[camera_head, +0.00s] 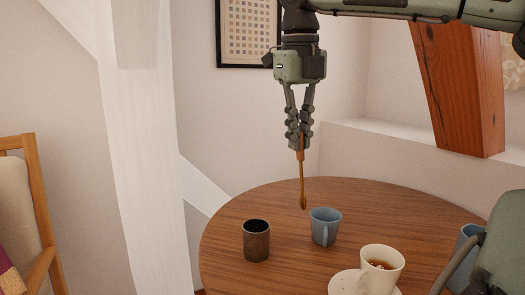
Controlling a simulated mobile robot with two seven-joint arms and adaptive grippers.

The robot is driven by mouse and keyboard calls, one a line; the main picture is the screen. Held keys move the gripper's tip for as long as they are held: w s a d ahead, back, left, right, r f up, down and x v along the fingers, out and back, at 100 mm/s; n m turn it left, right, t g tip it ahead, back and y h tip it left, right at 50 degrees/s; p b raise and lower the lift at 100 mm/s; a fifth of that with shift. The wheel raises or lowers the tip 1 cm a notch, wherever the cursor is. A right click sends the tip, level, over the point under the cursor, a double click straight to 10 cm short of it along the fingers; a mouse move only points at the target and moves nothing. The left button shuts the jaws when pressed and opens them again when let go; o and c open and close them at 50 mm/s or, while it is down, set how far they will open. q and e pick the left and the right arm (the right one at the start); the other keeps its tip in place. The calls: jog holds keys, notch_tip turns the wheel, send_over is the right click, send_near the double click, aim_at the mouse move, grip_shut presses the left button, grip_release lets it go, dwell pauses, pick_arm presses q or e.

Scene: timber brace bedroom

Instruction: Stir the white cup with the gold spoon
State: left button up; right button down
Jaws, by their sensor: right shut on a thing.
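My right gripper (299,142) points down, its fingers shut on the gold spoon (302,182). The spoon hangs upright with its bowl lowest, a little left of and above the blue-grey mug's rim in the picture. The white cup (381,273) stands on a white saucer (347,284) at the front of the round table and holds a brown liquid. The spoon is up and to the left of the white cup in the picture, clear of it. My left gripper is not in view.
The round wooden table (284,197) also bears a blue-grey mug (325,228), a dark metal tumbler (257,241) and a second blue mug (465,247), partly hidden at the right. A wooden beam (460,90) slants down behind; a chair (38,215) stands at left.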

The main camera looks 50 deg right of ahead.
jog(key=s+d+g, duration=0.1)
jog(key=s+d, duration=0.2)
jog(key=s, duration=1.1)
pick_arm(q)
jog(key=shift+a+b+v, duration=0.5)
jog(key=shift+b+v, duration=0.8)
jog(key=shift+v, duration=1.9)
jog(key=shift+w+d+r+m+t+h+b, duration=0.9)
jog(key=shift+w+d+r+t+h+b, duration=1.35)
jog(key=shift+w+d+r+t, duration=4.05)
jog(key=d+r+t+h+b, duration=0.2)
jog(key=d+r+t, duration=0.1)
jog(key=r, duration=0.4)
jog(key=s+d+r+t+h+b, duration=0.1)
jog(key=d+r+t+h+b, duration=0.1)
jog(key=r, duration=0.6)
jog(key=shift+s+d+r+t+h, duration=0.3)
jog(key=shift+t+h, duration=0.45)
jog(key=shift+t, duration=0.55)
pick_arm(e)
notch_tip(320, 180, down, 11)
jog(key=shift+s+f, duration=0.2)
jog(key=shift+s, duration=0.05)
